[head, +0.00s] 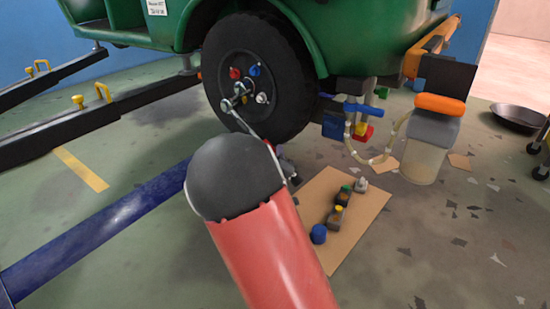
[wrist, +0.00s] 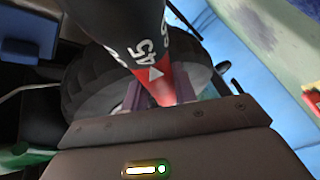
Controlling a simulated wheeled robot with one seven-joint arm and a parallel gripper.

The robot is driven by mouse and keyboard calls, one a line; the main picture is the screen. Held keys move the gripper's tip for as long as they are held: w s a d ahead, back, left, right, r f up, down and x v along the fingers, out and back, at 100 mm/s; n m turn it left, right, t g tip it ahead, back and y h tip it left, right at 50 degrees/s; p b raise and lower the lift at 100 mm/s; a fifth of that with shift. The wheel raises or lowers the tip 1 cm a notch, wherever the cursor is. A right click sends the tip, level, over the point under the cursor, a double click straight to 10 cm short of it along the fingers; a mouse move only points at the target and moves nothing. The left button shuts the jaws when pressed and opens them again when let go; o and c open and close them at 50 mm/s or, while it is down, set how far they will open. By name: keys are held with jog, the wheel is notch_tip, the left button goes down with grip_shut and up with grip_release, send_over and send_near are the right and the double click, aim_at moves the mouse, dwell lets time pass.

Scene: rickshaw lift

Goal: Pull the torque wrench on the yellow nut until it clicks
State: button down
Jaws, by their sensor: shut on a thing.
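The torque wrench (head: 252,127) has its silver head on the lower left of the wheel hub, and its shaft slants down to the right behind my arm. In the wrist view the wrench handle (wrist: 135,32) is black with white numbers and a red band. My gripper (wrist: 158,92) is shut on this handle, with a finger on each side. In the head view my arm hides most of the gripper. Red (head: 235,73), blue (head: 254,70) and white (head: 261,98) nuts show on the hub.
The wheel (head: 290,75) belongs to a green rickshaw (head: 350,30). A cardboard sheet (head: 365,222) with small parts lies on the floor right of my arm. A container with an orange lid (head: 440,104) and a dark pan (head: 518,117) stand farther right. Black lift arms (head: 50,136) extend at left.

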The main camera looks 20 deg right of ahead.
jog(key=shift+w+d+r+b, duration=0.1)
jog(key=shift+w+d+b, duration=0.35)
jog(key=shift+d, duration=0.15)
dwell(1.0)
jog(key=shift+f, duration=0.2)
jog(key=shift+w+a+f+m+b, duration=0.2)
jog(key=shift+w+f+m+b, duration=0.1)
jog(key=shift+f+b, duration=0.35)
jog(key=w+a+f+m+t+h, duration=0.2)
jog(key=w+a+f+m+h, duration=0.2)
jog(key=w+a+f+m, duration=0.2)
jog(key=shift+w+f+m+h, duration=0.3)
jog(key=shift+w+f+m, duration=0.05)
jog(key=shift+w+m, duration=0.9)
dwell(0.8)
jog(key=shift+a, duration=0.1)
jog(key=shift+a+n, duration=0.1)
jog(key=shift+n, duration=0.35)
